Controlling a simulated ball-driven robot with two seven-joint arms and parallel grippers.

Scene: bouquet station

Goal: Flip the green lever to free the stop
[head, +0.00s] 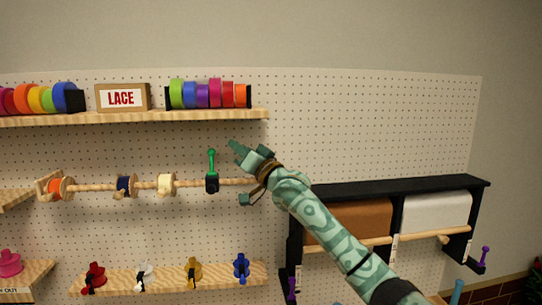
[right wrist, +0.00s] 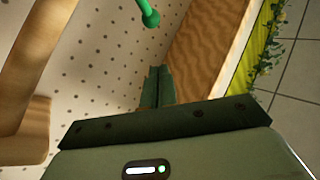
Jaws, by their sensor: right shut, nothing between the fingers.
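The green lever (head: 211,160) stands upright, knob up, on a black stop (head: 212,184) on a wooden rod (head: 88,187). My right gripper (head: 233,144) is just right of the lever's knob in the head view, with clear space between them. In the right wrist view, its fingers (right wrist: 157,82) are together and hold nothing. The lever's green knob (right wrist: 150,18) shows at the top of that view, beyond the fingertips and apart from them. My left gripper is in neither view.
Spools, including an orange one (head: 61,188), a navy one (head: 125,186) and a cream one (head: 166,184), sit on the rod left of the stop. A shelf (head: 200,116) with ribbon rolls and a LACE box (head: 122,97) runs above. A black paper rack (head: 390,188) is at right.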

